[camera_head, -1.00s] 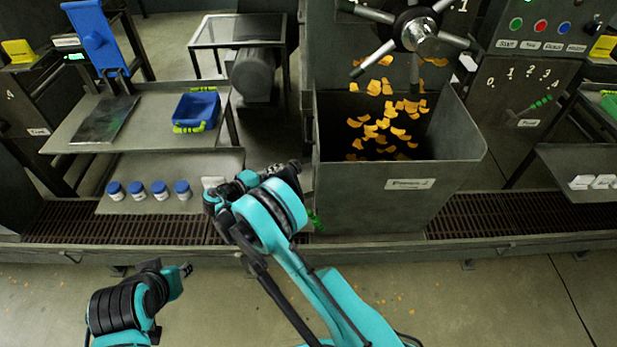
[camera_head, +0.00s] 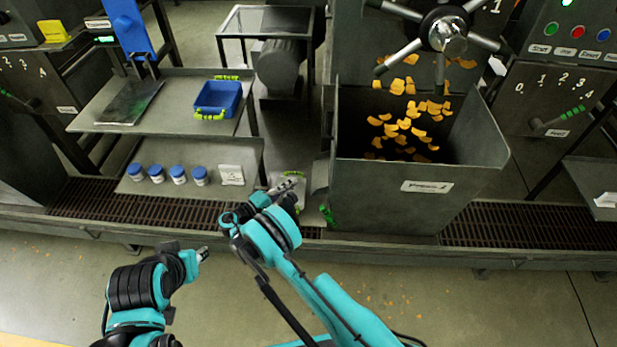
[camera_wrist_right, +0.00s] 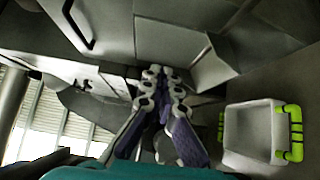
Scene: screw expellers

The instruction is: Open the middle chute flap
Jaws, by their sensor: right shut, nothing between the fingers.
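I cannot clearly make out the middle chute flap in either view. My right gripper (camera_head: 291,184) is shut and empty, low beside the left wall of the big grey hopper (camera_head: 405,205). In the right wrist view its purple-grey fingers (camera_wrist_right: 163,78) point toward a dark recess among grey metal panels, with a grey plate (camera_wrist_right: 213,72) just right of the tips. I cannot tell whether they touch anything. A green handle (camera_head: 327,214) hangs at the hopper's lower left. My left gripper (camera_head: 202,254) is at lower left, over the floor; its jaw opening is too small to judge.
A grey tray with green handles (camera_wrist_right: 258,132) is right of the right fingers. A dark bar handle (camera_wrist_right: 82,30) is at upper left. A blue bin (camera_head: 218,99) and several blue-lidded jars (camera_head: 156,174) stand on shelves at left. The front floor is mostly clear.

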